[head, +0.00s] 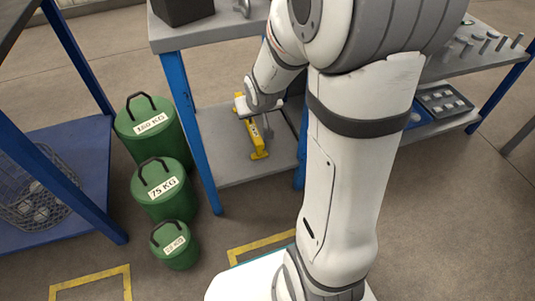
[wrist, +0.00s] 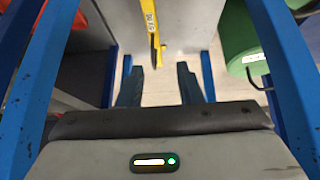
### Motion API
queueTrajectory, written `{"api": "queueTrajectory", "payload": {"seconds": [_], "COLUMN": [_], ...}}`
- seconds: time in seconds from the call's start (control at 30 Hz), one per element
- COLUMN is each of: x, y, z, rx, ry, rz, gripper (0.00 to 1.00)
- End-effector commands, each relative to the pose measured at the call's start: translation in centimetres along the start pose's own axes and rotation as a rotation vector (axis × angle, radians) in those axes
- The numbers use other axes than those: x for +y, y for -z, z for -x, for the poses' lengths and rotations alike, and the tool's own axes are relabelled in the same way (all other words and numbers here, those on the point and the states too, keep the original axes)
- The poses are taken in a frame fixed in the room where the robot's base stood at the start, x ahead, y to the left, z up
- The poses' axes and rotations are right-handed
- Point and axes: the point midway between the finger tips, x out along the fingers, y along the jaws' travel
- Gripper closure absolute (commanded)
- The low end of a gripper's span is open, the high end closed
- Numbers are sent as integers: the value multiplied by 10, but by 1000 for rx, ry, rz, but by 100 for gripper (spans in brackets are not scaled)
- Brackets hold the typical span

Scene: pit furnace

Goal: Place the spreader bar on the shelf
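The yellow spreader bar (head: 256,140) appears to rest on the grey lower shelf (head: 225,163) of the blue-legged bench in the head view. My gripper is beside and partly in front of the bar there, and my wrist hides part of it. In the wrist view, the bar (wrist: 153,30) with a small label shows beyond my gripper (wrist: 160,80), over the grey shelf surface (wrist: 188,22). The two dark fingers are apart with only floor visible between them. The bar's near end is just beyond the fingertips, with no visible grip on it.
Blue bench legs (head: 188,130) flank the shelf opening. Several green weights, including the 75 KG one (head: 163,190), stand on the floor to the left. A blue rack with a wire basket (head: 38,190) is farther left. A bench with a tray (head: 442,102) is at right.

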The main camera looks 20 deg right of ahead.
Motion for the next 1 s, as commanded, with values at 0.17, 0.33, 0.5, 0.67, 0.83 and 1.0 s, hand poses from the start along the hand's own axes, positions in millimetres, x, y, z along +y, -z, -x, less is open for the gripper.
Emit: {"api": "queueTrajectory", "payload": {"seconds": [0.17,0.33,0.5,0.67,0.83,1.0], "x": [-14,-20,-30,-31,-30,-30], "y": [-56,-108,-134,-138,-137,-137], "z": [80,136,162,166,165,165], "rx": [-208,-374,-456,-471,-470,-469], "ry": [37,49,57,59,59,59], "rz": [19,25,31,32,31,31], "gripper": [67,67,67,67,67,67]}}
